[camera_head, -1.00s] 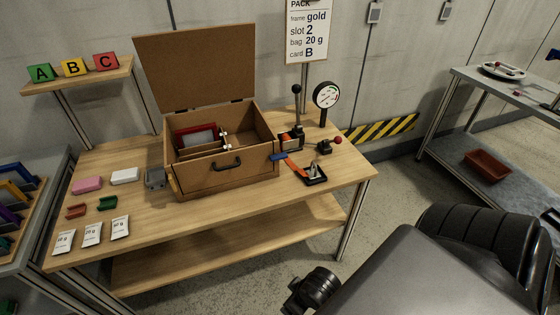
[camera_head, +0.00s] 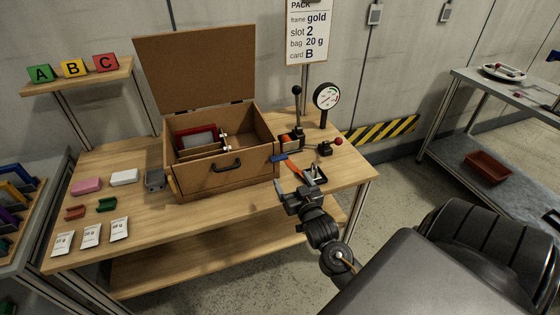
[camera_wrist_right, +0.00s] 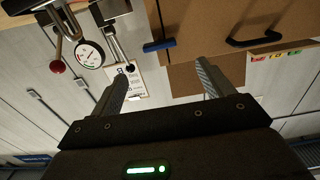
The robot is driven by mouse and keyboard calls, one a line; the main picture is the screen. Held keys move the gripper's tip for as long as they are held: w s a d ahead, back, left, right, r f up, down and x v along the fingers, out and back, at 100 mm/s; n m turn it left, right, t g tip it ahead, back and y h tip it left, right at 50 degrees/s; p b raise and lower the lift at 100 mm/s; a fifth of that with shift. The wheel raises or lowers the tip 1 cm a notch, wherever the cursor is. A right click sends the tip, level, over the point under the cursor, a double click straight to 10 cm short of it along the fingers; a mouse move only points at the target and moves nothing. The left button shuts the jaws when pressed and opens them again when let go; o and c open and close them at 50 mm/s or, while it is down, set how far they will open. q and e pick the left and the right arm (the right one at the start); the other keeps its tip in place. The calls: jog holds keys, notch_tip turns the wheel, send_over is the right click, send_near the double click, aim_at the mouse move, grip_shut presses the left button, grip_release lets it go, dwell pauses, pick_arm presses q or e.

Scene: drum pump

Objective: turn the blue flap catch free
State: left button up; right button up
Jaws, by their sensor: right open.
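The blue flap catch (camera_head: 279,157) is a small blue bar at the right front corner of the open brown case (camera_head: 215,178). In the right wrist view the blue catch (camera_wrist_right: 159,46) lies ahead, between the lines of the two fingers, level in the picture and apart from them. My left gripper is not in view.
A lever (camera_head: 297,108), a red-knobbed handle (camera_head: 337,141) and a gauge (camera_head: 326,96) stand behind. The case's black handle (camera_head: 226,164) juts from its front.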

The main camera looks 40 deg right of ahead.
aim_at(280, 159)
jog(key=p+x, duration=0.1)
jog(key=x, duration=0.9)
jog(key=shift+w+d+r+p, duration=0.15)
jog(key=shift+w+r+p, duration=0.05)
jog(key=shift+w+p, duration=0.15)
jog(key=c, duration=1)
